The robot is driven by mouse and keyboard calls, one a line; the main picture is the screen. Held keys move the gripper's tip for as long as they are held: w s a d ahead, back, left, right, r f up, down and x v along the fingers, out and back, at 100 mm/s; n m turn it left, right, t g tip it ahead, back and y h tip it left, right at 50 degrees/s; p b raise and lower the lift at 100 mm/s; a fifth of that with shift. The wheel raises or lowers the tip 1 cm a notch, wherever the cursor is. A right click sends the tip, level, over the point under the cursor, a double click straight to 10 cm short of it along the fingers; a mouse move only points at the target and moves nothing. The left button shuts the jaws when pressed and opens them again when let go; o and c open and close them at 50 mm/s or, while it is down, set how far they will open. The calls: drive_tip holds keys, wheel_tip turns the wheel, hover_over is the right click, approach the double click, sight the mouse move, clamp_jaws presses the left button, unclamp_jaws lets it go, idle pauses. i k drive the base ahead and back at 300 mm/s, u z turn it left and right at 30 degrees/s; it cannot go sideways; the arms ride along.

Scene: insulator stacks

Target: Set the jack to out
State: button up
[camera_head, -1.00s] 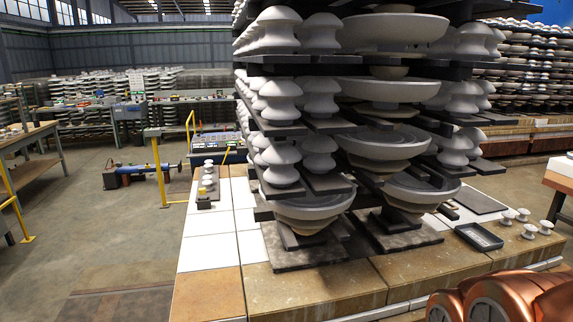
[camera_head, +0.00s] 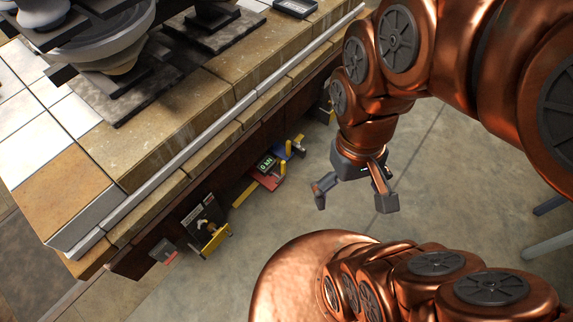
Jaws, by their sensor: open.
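My gripper (camera_head: 353,198) hangs over the bare floor to the right of the kiln-car-like platform (camera_head: 150,130). Its two fingers are spread apart with nothing between them. Under the platform's edge, left of my gripper, is a red unit (camera_head: 268,180) with a small display that seems to read "0 kN", a blue part (camera_head: 290,149) and yellow bars. It looks like the jack; its in or out setting cannot be read. Further left is a dark panel (camera_head: 205,213) with a brass-coloured knob and a yellow bracket. My gripper touches none of these.
Insulator stacks on dark plates (camera_head: 150,70) stand on the platform at upper left. A dark tray (camera_head: 295,6) lies near its edge at the top. The platform's overhanging edge is above the units. The floor (camera_head: 250,262) in front of them is clear.

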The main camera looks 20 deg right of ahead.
sight(260, 171)
drive_tip(key=z, duration=0.05)
drive_tip(key=k, duration=1.05)
drive_tip(key=u, duration=0.7)
drive_tip(key=i, duration=1.3)
drive_tip(key=z, duration=0.5)
